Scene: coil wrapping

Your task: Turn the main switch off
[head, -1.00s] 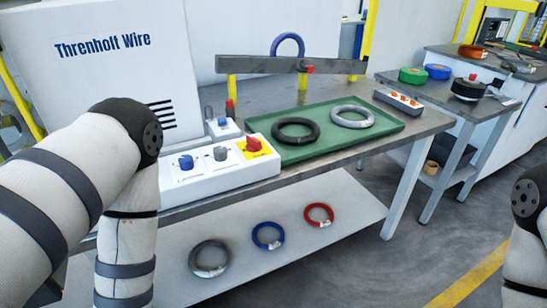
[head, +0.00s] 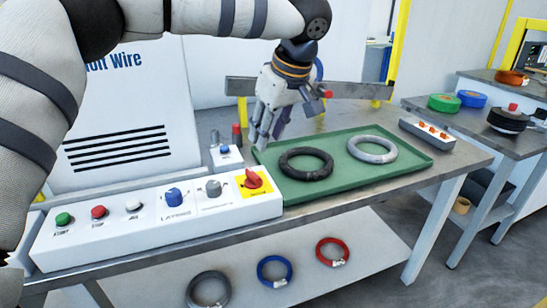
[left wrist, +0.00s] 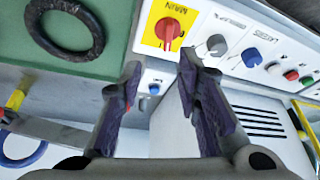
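The main switch (head: 252,180) is a red rotary knob on a yellow plate at the right end of the white control panel (head: 150,238). In the left wrist view the knob (left wrist: 168,31) sits beside the word MAIN, just beyond the fingertips. My left gripper (head: 267,142) hangs fingers-down behind and above the switch, near the green tray's left edge. Its fingers (left wrist: 160,72) are apart and empty in the left wrist view, not touching the knob. My right gripper is out of view.
Grey, blue, white, red and green controls (head: 98,212) line the panel left of the switch. A small switch box (head: 226,156) stands behind it. The green tray (head: 345,178) to the right holds a black coil (head: 306,163) and a grey coil (head: 372,149).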

